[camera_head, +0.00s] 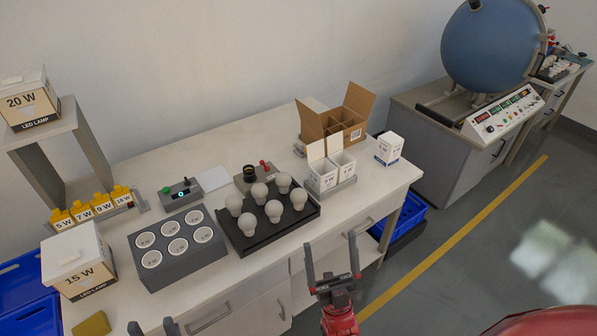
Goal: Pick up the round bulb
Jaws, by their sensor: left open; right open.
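Several white round bulbs stand on a black tray (246,245) in the middle of the table; one bulb (273,209) is in the front middle, another (299,197) at the right, another (247,222) at the left. My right gripper (331,242) is open and empty, in front of the table and to the right of the tray, apart from the bulbs. My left gripper (152,326) shows only its fingertips at the bottom edge; it is open with nothing seen between the tips.
A grey block with round sockets (178,272) stands left of the tray. White cartons (322,173) and an open cardboard box (348,122) stand to the right. A 15 W box (75,262) is at the left. A small control box (180,195) sits behind.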

